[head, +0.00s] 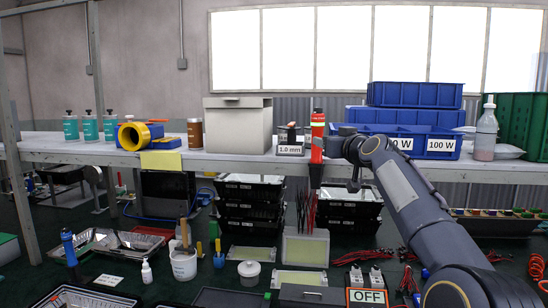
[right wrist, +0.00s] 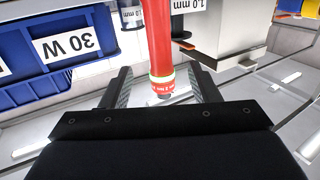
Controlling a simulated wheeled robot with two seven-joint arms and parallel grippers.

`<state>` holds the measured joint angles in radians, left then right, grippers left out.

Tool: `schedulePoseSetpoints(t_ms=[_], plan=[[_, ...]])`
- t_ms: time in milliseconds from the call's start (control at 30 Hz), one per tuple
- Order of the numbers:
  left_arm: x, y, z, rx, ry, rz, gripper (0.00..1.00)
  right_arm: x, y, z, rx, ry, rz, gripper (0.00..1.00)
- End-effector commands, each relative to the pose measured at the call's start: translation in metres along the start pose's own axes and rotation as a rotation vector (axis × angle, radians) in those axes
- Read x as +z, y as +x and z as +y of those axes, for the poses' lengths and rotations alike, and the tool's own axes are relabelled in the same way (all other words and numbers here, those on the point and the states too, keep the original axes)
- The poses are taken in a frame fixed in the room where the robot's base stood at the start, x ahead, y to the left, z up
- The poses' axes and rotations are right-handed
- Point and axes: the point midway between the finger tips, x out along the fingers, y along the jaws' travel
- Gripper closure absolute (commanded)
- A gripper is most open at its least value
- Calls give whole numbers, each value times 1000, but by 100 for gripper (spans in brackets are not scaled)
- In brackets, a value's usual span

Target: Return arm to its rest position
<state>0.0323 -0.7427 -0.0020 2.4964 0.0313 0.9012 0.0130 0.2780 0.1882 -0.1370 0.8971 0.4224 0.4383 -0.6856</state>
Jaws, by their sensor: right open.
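My right arm (head: 410,195) reaches in from the right in the head view, with its wrist at the bench's front edge. My right gripper (right wrist: 163,82) is open in the right wrist view, its two dark fingers apart. A red cylinder (right wrist: 158,35) with a pale yellow band and dark end shows in the space between the fingers, with a visible gap on either side. My left gripper is not in view.
Blue bins (head: 437,143) marked in watts stand right of the wrist, close to the fingers. A box marked 1.0 mm (head: 290,149) and a beige box (head: 238,126) stand to the left. Black crates (head: 247,190) and red leads (head: 365,257) lie below the bench (head: 100,154).

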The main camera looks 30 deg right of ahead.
Motion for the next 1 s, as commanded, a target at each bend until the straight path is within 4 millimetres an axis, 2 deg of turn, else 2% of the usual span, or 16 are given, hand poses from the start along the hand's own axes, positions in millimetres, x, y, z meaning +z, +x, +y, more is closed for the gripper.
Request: schedulePoseSetpoints(t_ms=[233, 367, 467, 700, 867, 1000], plan=[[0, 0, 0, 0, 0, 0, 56, 4, -4, -4, -11, 9, -14, 45], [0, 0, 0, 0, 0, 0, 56, 26, -25, -26, -66, 58, -93, 45], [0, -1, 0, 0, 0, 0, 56, 60, -57, -58, -137, 118, -204, 45], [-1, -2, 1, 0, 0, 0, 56, 157, -156, -135, -284, 224, -495, 45], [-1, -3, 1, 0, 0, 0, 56, 223, -226, -175, -346, 257, -679, 45], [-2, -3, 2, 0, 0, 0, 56, 282, -290, -203, -379, 264, -836, 45]])
